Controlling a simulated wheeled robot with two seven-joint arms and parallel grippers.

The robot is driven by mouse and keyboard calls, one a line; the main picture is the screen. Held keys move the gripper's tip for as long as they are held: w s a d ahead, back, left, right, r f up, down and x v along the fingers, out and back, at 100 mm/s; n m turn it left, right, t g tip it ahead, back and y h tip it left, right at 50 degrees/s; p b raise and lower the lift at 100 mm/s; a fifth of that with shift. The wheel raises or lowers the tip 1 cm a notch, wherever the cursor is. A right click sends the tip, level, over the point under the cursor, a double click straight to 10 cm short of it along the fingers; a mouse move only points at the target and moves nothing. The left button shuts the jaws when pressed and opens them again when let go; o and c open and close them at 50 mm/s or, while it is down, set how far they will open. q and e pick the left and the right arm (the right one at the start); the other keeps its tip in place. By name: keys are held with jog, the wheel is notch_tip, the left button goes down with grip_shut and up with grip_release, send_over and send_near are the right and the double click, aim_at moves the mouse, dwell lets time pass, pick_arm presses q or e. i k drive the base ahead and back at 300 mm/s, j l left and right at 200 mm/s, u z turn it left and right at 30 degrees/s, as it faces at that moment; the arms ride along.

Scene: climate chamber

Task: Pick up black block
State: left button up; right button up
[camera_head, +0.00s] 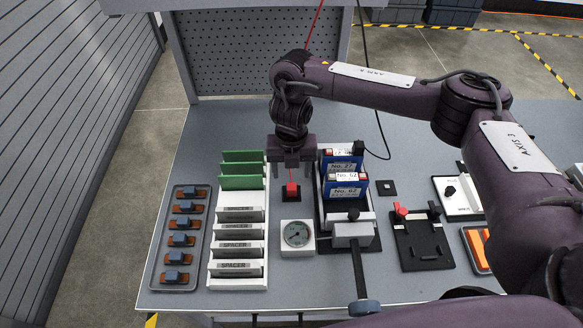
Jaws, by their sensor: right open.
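My right gripper (292,168) points down over the table, open, with a small red block (292,189) below it. A black square piece with a light centre (387,188) lies further right. I cannot tell which black piece the task means. My left gripper is not in view.
A white rack (238,282) with green plates and spacers stands left of the gripper, beside a grey tray (158,270) of small parts. A dial gauge (297,236) is in front of the red block. A black fixture (424,243) is at right. A pegboard (262,50) stands behind.

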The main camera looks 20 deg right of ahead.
aim_at(358, 147)
jog(key=k+j, duration=0.2)
jog(key=k, duration=0.3)
jog(key=k+j, duration=0.2)
jog(key=k, duration=0.25)
jog(key=k+j, duration=0.2)
jog(key=k, duration=0.3)
